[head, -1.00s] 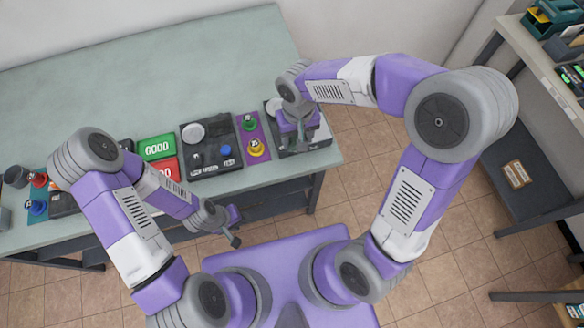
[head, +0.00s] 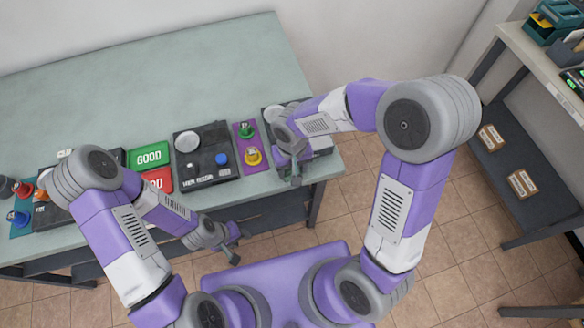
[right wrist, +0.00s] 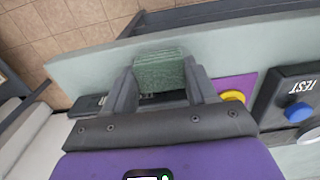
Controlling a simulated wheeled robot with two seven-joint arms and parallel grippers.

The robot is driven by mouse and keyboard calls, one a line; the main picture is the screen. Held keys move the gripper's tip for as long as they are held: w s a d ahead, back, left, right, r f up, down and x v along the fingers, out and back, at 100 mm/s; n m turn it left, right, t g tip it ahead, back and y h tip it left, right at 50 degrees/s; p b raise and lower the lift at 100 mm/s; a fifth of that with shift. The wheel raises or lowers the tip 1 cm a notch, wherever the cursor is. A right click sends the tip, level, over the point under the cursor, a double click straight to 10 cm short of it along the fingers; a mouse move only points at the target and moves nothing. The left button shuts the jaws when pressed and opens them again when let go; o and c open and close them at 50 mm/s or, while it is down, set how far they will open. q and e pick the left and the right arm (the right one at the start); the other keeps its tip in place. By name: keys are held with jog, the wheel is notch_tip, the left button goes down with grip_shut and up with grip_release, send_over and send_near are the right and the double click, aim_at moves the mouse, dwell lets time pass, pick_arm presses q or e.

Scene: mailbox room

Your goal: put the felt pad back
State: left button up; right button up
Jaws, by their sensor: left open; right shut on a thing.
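My right gripper (head: 293,172) is over the front edge of the black unit at the table's right end. In the right wrist view its two fingers are shut on a dark green, block-like felt pad (right wrist: 158,72). The pad projects past the fingertips; table surface and the front edge show behind it. In the head view the pad is hidden or too small to make out. My left gripper (head: 232,247) is open and empty, low in front of the table.
The right-end black unit (head: 322,146) stands beside a purple mat (head: 250,146) with green and yellow stamps. Left of it are another black unit (head: 208,175) with a blue knob, and a green GOOD pad (head: 149,156). The table's back (head: 150,80) is clear. A shelf (head: 540,75) stands far right.

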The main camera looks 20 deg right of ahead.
aim_at(292, 171)
jog(key=shift+r, duration=0.1)
jog(key=shift+f, duration=0.2)
jog(key=o, duration=1)
jog(key=shift+r, duration=0.1)
jog(key=shift+r, duration=0.2)
notch_tip(292, 171, up, 12)
jog(key=p, duration=0.3)
jog(key=shift+p, duration=0.4)
jog(key=shift+f, duration=0.1)
